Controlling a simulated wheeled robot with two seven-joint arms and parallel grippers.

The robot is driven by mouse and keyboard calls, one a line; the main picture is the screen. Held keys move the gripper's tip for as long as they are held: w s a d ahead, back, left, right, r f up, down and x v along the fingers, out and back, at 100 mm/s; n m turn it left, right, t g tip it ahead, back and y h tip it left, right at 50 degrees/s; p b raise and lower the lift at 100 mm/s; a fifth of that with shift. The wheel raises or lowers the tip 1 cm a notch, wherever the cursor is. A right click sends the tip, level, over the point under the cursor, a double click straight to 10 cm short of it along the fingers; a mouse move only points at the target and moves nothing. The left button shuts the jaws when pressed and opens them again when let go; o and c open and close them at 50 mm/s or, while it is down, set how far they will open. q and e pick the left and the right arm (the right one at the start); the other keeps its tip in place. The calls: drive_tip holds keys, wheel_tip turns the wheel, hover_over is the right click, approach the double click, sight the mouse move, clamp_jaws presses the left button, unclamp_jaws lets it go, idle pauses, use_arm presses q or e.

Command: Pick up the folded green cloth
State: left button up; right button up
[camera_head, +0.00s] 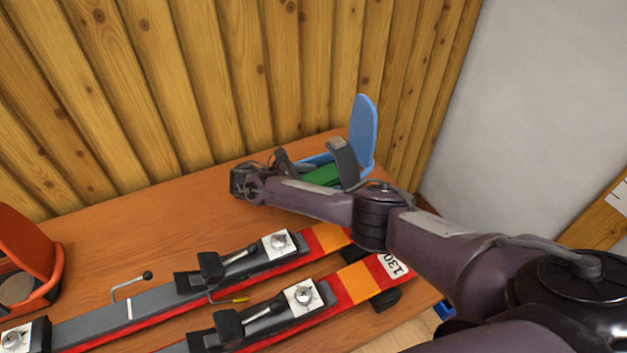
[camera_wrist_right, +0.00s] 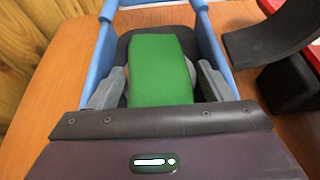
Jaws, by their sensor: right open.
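The folded green cloth (camera_head: 322,176) lies in the blue holder (camera_head: 363,135) at the back right of the bench, partly hidden behind my right arm. In the right wrist view the cloth (camera_wrist_right: 161,68) is a green block on a dark pad between the holder's blue side rails. My right gripper (camera_wrist_right: 160,92) is open, with one grey finger on each side of the cloth. The cloth's near end reaches down to the gripper's body edge in that view. I cannot tell whether the fingers touch it. My left gripper is not in view.
Two red and orange skis (camera_head: 340,284) with grey bindings lie across the front of the bench (camera_head: 130,235). An orange holder (camera_head: 30,250) stands at the left. A wooden plank wall (camera_head: 200,80) rises close behind the bench. The bench's back left is clear.

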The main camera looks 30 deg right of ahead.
sight(313, 178)
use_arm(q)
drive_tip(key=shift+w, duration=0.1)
use_arm(e)
drive_tip(key=c, duration=0.7)
drive_tip(key=shift+c, duration=0.2)
drive_tip(key=shift+r, duration=0.15)
drive_tip(key=shift+r, duration=0.25)
wheel_tip(313, 178, up, 7)
drive_tip(key=p, duration=0.2)
drive_tip(key=shift+f+p, duration=0.2)
drive_tip(key=shift+p, duration=0.2)
use_arm(q)
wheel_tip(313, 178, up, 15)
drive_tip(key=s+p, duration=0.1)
drive_tip(key=p, duration=1.1)
use_arm(e)
wheel_tip(313, 178, up, 13)
drive_tip(key=shift+f, duration=0.2)
